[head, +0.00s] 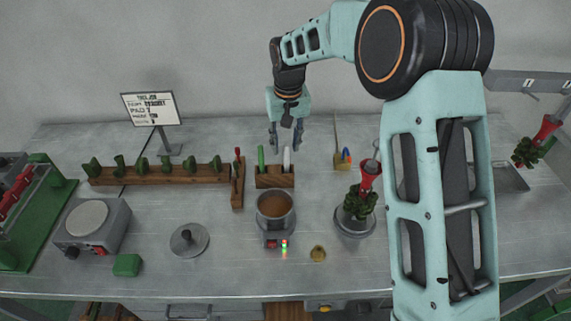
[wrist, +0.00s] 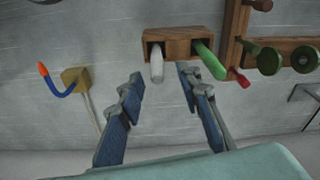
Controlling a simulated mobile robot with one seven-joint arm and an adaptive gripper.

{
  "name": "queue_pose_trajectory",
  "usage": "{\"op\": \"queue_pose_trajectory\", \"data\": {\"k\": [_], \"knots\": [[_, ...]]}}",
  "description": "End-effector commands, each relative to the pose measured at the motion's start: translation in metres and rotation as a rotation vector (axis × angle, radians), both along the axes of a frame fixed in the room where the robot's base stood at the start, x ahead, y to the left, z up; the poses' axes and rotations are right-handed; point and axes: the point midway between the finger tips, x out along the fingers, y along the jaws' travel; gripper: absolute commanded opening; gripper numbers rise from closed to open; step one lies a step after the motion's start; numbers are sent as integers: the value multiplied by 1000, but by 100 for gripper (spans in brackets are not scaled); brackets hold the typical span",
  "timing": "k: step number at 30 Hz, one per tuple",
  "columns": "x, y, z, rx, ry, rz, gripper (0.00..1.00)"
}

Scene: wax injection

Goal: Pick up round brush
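A wooden block (head: 275,180) on the bench holds an upright tool with a green handle (head: 261,157) and one with a whitish handle (head: 287,158). In the wrist view the block (wrist: 178,37) shows the whitish handle (wrist: 157,65) and the green handle (wrist: 210,62) pointing toward the camera. Which of them is the round brush cannot be told; any bristles are hidden. My gripper (head: 285,138) is above the block. In the wrist view my gripper (wrist: 161,80) is open and empty, its fingers spread, with the whitish handle between the fingertips in the picture, apparently still apart from them.
A wooden rack (head: 160,173) with green pieces stands left of the block, with a red-handled tool (head: 237,155) at its end. A wax pot (head: 275,205) stands in front. A small block with a blue and orange hook (head: 346,156) is to the right.

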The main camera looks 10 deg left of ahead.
Motion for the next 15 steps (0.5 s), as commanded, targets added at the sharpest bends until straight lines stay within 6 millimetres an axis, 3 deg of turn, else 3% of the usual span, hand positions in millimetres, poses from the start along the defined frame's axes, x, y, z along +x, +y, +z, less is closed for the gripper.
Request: {"op": "queue_pose_trajectory", "data": {"k": [7, 15], "knots": [[1, 0, -20, 0, 1, 0, 32], [2, -2, -58, 0, 1, -2, 32]]}}
